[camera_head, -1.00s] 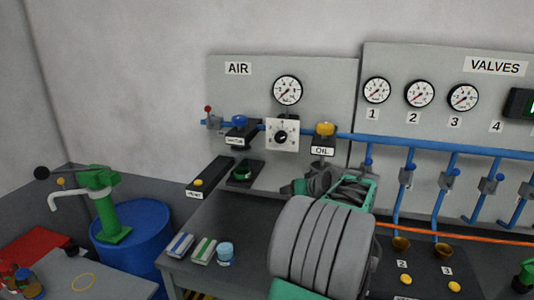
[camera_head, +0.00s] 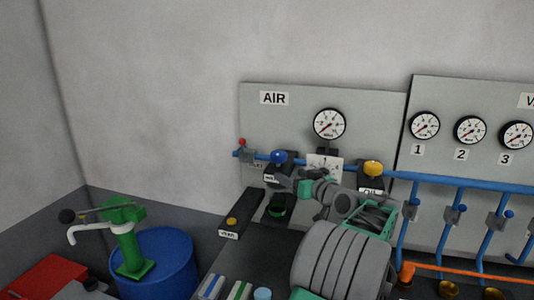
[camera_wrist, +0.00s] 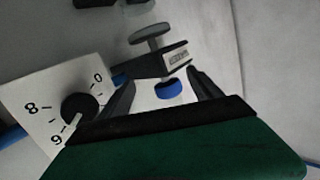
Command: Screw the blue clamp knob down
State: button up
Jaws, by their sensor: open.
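The blue knob (camera_head: 278,157) sits on top of a dark block (camera_head: 272,176) with a white label, on the blue pipe under the AIR sign. My gripper (camera_head: 285,182) is low in front of that block, reaching from the right and partly covering it in the head view. In the wrist view the blue knob (camera_wrist: 169,89) shows between the two open fingers of my gripper (camera_wrist: 161,80), with no clear contact. The dark block (camera_wrist: 157,63) and a grey T-shaped part (camera_wrist: 145,38) lie beyond it. The label is too small to read.
A white dial plate (camera_wrist: 62,100) stands beside the block, partly behind my arm in the head view. A yellow knob (camera_head: 373,167) is further right. A green ring (camera_head: 277,209) and a black box (camera_head: 240,213) with a yellow button lie below.

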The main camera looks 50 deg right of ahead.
aim_at(283, 159)
jog(key=r, duration=0.1)
jog(key=r+t, duration=0.1)
jog(key=r, duration=0.1)
jog(key=shift+w+r+n+h, duration=0.1)
jog(key=shift+w+n+h, duration=0.1)
jog(key=shift+n+h, duration=0.15)
jog(key=shift+s+r+n, duration=0.1)
jog(key=shift+r+n, duration=0.15)
jog(key=shift+r, duration=0.05)
jog(key=shift+w+r, duration=0.1)
jog(key=shift+w, duration=0.2)
jog(key=p+x, duration=0.3)
jog(key=x, duration=0.4)
jog(key=shift+w+d, duration=0.1)
jog(key=shift+w, duration=0.15)
jog(key=shift+c, duration=0.3)
jog(key=c, duration=1.3)
